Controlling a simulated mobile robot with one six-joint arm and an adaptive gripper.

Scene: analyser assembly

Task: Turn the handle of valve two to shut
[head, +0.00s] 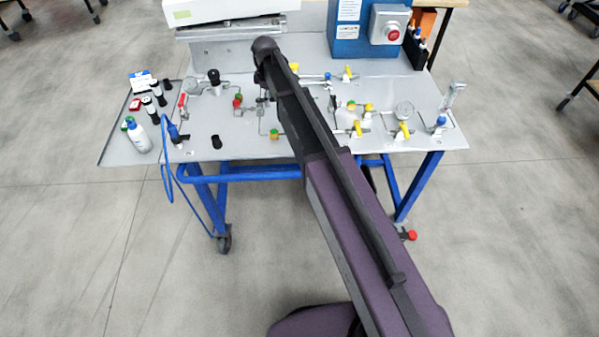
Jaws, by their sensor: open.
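Several small valves with coloured handles sit on the grey panel of the bench (200,150). Yellow handles show at the back right (347,72), at the front middle (357,128) and at the front right (404,129). I cannot read any label that tells which is valve two, and it may be behind my arm. My arm crosses the middle of the picture and reaches over the panel. My gripper is hidden behind it; small dark parts beside the arm are too unclear to name.
A white bottle (139,136) and dark-capped vials (152,108) stand at the left. A blue box with a red button (393,33) stands at the back right. Round gauges (404,110) and thin pipes rise from the panel. A blue hose (165,160) hangs over the front edge.

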